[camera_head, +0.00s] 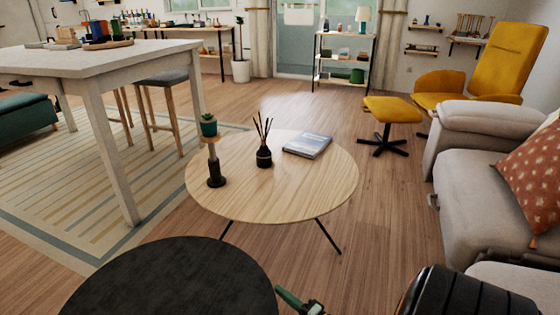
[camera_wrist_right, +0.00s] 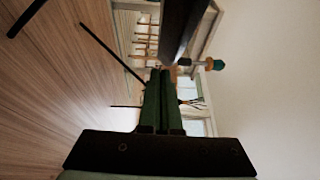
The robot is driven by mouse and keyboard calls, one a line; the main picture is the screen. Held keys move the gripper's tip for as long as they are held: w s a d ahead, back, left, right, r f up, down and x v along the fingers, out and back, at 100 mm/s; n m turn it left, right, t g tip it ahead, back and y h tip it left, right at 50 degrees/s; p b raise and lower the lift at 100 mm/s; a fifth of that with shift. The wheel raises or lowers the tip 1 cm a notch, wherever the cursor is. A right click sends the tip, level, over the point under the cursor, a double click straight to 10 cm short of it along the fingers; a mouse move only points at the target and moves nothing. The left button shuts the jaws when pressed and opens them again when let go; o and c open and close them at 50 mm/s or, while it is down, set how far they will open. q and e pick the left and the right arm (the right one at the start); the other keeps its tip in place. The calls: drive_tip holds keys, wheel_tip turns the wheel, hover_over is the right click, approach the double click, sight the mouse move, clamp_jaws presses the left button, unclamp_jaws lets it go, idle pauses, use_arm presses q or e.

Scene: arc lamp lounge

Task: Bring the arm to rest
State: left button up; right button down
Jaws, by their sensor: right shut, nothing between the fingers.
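My right gripper (camera_head: 298,303) is at the bottom edge of the head view, low, between the dark round top and my black arm. In the right wrist view its two green fingers (camera_wrist_right: 163,78) lie side by side, shut, with nothing between them. A dark edge (camera_wrist_right: 186,28) runs close beyond the fingertips in that view; I cannot tell whether they touch. My left gripper is not in view.
A dark round top (camera_head: 170,285) lies at the lower left. A grey sofa (camera_head: 462,180) stands right; floor between is clear.

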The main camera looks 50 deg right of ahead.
drive_tip(key=s+p, duration=0.1)
drive_tip(key=s, duration=0.9)
drive_tip(key=shift+s, duration=0.4)
drive_tip(key=shift+f, duration=0.1)
